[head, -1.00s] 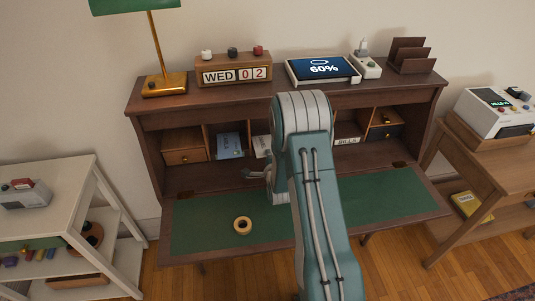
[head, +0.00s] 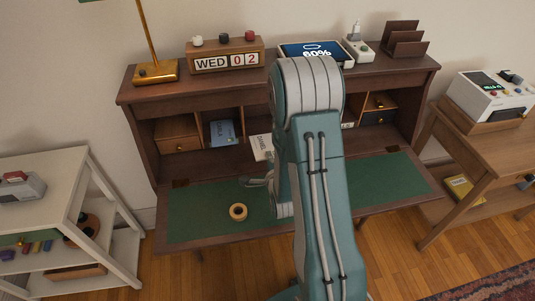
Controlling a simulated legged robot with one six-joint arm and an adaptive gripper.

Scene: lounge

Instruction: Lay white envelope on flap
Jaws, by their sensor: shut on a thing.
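The white envelope (head: 262,148) shows in the head view, tilted, with dark writing on its face, in front of the desk's pigeonholes. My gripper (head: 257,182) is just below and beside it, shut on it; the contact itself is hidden. My arm covers the envelope's right side and most of my gripper. The flap (head: 196,218) is the lowered desk front with a green surface, below my gripper.
A blue packet (head: 222,133) stands in a left pigeonhole. A lamp (head: 156,72), a date block (head: 226,58) and a tablet (head: 300,48) stand on the desk top. The flap's left part around the tape is bare, as is its right part.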

